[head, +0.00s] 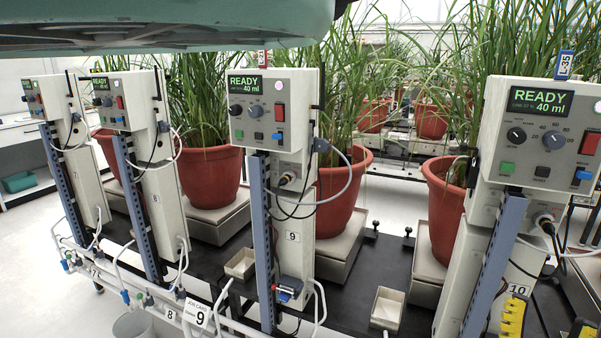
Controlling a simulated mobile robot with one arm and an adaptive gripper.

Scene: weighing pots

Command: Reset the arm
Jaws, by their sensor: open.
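My gripper (548,310) is at the bottom right corner, partly cut off by the frame. Its two yellow and black fingers stand apart with nothing seen between them, so it is open and empty. It is in front of the station labelled 10 (540,125), whose screen reads READY 40 ml. I cannot tell how near the fingers are to that station. The rest of my arm is not clearly shown.
The station labelled 9 (291,105) stands mid-frame, also reading READY 40 ml; two more stations stand left. Potted grasses (210,174) stand on scales behind them. Small trays (387,308) sit on the black bench. White pipes (215,322) run along its front. A bucket (134,328) is below.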

